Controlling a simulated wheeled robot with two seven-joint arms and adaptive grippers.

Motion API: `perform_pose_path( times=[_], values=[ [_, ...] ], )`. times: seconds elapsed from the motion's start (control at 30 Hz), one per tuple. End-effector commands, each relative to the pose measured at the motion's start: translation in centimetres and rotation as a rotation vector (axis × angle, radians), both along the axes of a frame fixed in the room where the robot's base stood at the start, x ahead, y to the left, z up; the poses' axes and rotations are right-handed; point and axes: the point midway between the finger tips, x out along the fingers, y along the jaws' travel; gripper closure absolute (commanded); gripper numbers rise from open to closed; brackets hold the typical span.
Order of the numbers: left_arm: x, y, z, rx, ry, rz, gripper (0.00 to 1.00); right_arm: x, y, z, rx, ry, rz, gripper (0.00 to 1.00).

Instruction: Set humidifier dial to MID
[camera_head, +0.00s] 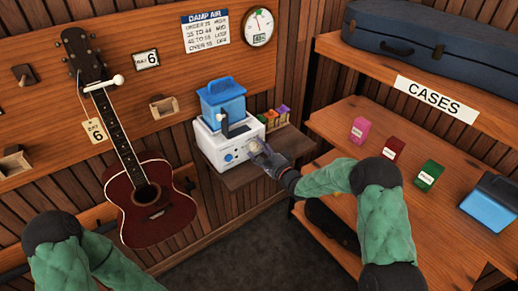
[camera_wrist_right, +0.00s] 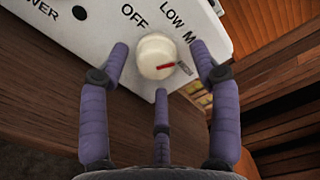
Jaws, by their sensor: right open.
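The humidifier (camera_head: 228,143) is a white box with a blue tank (camera_head: 222,98) on top, on a small wooden wall shelf. Its cream dial (camera_wrist_right: 156,57) shows in the right wrist view, with OFF, LOW and a label starting with M around it. The dial's red mark points right, to the side of the M label; a finger hides the rest of that lettering. My right gripper (camera_wrist_right: 160,75) is open, its purple fingers spread around the dial; I cannot tell whether they touch it. In the head view my right gripper (camera_head: 262,152) is at the box's front right. My left gripper is out of view.
A DAMP AIR chart (camera_head: 205,31) and a round gauge (camera_head: 258,27) hang above. Small colored packets (camera_head: 275,116) stand behind the box.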

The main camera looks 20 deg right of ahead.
Motion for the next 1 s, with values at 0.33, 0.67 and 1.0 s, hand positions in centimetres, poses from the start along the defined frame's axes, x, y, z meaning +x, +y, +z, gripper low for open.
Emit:
perform_pose_path(
  times=[0.33,0.67,1.0],
  values=[
    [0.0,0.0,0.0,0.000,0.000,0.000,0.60,-6.1,-2.5,0.1,0.000,-0.001,-0.005,0.37],
    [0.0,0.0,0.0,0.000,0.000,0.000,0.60,-10.0,-3.9,0.2,0.000,-0.005,-0.005,0.37],
    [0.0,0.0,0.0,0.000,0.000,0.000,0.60,-10.4,-3.9,0.2,0.001,-0.005,-0.003,0.37]
  ],
)
